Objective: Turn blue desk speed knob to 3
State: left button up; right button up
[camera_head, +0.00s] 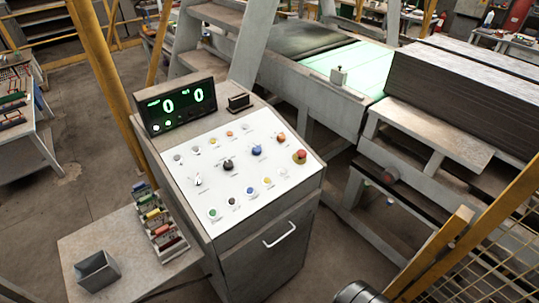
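The blue knob (256,150) is on the sloped white control panel (222,180), right of a black knob (228,164) and below an orange-red one (281,139). The marks around the blue knob are too small to read, so I cannot tell its setting. The dark display (181,107) above the panel shows two green zeros.
A red button with a yellow surround (299,156) sits right of the blue knob, and several small buttons fill the panel. A side shelf (117,238) holds a grey box (97,271) and a coloured rack (158,222). A yellow railing (447,240) stands at the right.

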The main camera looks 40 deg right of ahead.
aim_at(257, 150)
jog(key=k, duration=0.35)
jog(key=z, duration=0.7)
